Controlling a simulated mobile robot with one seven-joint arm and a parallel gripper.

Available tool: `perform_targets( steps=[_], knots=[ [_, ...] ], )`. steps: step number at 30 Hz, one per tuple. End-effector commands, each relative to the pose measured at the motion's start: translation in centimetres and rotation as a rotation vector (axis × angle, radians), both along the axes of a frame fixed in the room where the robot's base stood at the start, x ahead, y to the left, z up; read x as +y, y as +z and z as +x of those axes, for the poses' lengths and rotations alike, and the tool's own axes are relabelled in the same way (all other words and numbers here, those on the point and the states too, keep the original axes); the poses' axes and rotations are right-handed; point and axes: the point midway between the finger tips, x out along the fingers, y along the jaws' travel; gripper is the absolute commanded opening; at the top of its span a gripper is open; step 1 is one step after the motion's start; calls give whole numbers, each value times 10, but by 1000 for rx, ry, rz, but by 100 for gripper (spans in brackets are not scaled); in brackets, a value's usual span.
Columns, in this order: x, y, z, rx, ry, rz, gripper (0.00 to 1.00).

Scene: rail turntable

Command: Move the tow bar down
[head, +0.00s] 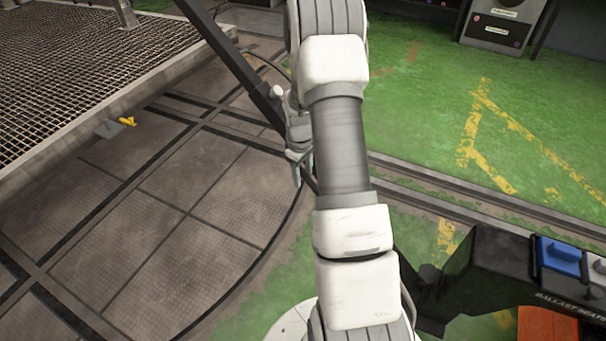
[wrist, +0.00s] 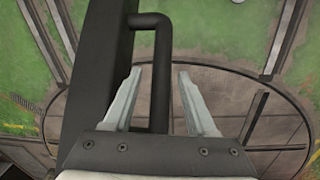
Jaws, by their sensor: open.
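The tow bar is a dark bar (head: 238,68) that slants from the top of the head view down toward my gripper. In the wrist view the tow bar (wrist: 102,55) stands on the left, with a black bracket-shaped handle (wrist: 160,75) on its right side. My gripper (head: 299,168) is open; in the wrist view its two pale fingers (wrist: 158,78) stand on either side of the handle, with gaps visible, not clamped. The left finger overlaps the bar in this view. In the head view my arm hides part of the gripper and the bar's lower end.
A round plated turntable floor (head: 190,215) lies below, edged by rails (head: 450,187) and green floor (head: 420,110). A raised mesh deck (head: 85,60) is at upper left, with a small yellow part (head: 127,121) beside it. A black stand with a blue block (head: 560,257) is at lower right.

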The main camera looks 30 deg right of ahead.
Motion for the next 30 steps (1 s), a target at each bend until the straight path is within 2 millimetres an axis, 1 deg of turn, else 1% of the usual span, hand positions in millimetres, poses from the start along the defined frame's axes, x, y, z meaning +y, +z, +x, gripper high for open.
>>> perform_targets(
  steps=[2, 3, 5, 6, 8, 9, 12, 30],
  knots=[
    [0, 0, 0, 0, 0, 0, 57],
    [0, 0, 0, 0, 0, 0, 53],
    [0, 0, 0, 0, 0, 0, 43],
    [0, 0, 0, 0, 0, 0, 35],
    [0, 0, 0, 0, 0, 0, 25],
    [0, 0, 0, 0, 0, 0, 17],
    [0, 0, 0, 0, 0, 0, 0],
    [0, 1, 0, 0, 0, 0, 0]
  ],
)
